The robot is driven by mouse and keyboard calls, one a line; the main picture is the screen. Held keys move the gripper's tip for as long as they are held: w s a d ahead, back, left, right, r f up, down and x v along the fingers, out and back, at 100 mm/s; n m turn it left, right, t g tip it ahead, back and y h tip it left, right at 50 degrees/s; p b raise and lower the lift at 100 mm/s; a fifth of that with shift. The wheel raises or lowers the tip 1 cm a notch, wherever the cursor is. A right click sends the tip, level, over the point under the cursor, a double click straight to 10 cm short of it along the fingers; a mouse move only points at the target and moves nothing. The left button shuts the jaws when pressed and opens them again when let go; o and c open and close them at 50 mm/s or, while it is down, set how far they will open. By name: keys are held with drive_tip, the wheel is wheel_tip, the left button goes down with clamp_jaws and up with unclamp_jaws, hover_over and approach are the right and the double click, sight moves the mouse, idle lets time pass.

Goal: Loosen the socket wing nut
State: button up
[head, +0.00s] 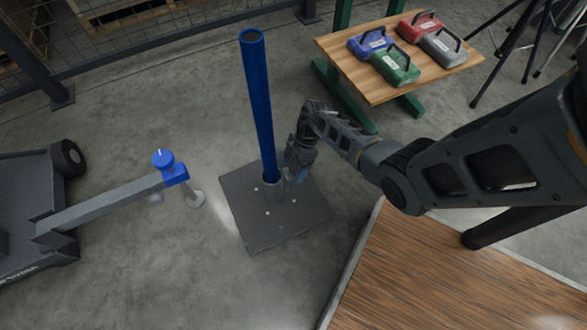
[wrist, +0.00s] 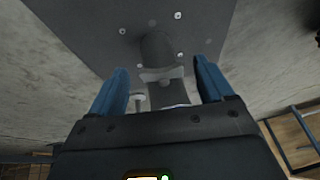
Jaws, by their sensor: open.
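A blue pole (head: 258,105) stands upright in a short grey socket (head: 273,187) on a dark square base plate (head: 245,222). The socket also shows in the wrist view (wrist: 160,52), between my fingers. I cannot make the wing nut out in the head view. My gripper (head: 294,174) is beside the socket, on its right. Its two blue fingers are apart, with nothing clamped between them in the wrist view (wrist: 160,68).
A wooden-topped table (head: 345,62) with several coloured cases stands behind. A brown wooden platform (head: 450,275) lies at front right. A trailer-like frame with a blue-topped jack (head: 172,172) is at left. Tripod legs (head: 505,50) stand at far right.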

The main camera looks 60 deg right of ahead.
drive_tip(key=c, duration=1)
drive_tip(key=shift+a, duration=0.1)
drive_tip(key=shift+c, duration=0.2)
drive_tip(key=shift+s+p, duration=0.1)
drive_tip(key=shift+p, duration=0.3)
